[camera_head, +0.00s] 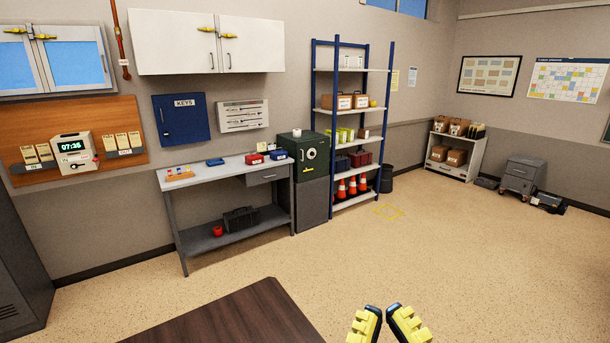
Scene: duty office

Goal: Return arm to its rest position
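My gripper (384,312) shows at the bottom edge, right of centre. Its two yellow fingers with dark tips point up into the picture. The tips are close together with a narrow gap between them, and I see nothing held there. The lower part of the fingers and the rest of the arm are out of frame, so I cannot tell how far the gripper is open.
A dark brown tabletop (225,318) lies left of the gripper. Across open speckled floor (330,262) stand a grey workbench (222,178), a green safe (303,160) and a blue-framed shelf rack (350,112). A dark locker (20,265) is at the left edge.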

